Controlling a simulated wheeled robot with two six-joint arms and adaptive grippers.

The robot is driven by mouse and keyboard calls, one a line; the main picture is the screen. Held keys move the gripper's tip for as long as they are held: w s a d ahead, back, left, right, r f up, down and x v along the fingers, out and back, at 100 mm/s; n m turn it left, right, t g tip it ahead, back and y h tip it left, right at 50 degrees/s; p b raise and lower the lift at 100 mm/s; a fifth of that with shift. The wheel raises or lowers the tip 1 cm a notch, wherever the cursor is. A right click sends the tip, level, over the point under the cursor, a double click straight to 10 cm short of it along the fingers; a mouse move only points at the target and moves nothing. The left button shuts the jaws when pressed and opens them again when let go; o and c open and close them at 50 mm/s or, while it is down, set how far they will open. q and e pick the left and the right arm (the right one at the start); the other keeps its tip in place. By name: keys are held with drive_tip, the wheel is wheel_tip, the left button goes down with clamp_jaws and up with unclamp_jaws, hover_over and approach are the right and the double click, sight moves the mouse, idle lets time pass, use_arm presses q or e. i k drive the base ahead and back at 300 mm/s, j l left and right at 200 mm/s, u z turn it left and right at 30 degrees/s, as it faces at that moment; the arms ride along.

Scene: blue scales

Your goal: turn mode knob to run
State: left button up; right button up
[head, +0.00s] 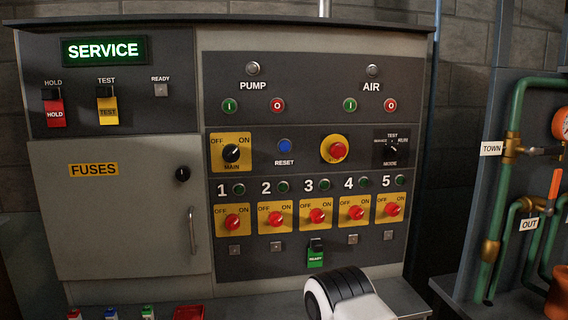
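The mode knob (391,148) is a small black knob on a dark plate at the right of the grey control panel, below the AIR buttons. TEST is printed above it, SERVICE at its left and MODE below; the label at its right is too small to read surely. Its pointer is too small to tell its exact direction. The green display (103,50) at the upper left reads SERVICE. A white and black part of my arm shows at the bottom, right of centre, below the panel's switches and apart from the knob. Neither gripper's fingers show.
The main knob (231,153), blue reset button (285,146) and red emergency button (338,150) are left of the mode knob. Several red rotary switches (317,216) line up below. A green READY tag (315,258) hangs underneath. Green pipes (515,110) stand at the right.

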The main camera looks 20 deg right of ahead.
sight(393, 150)
drive_tip(key=z, duration=1.35)
drive_tip(key=l, duration=0.1)
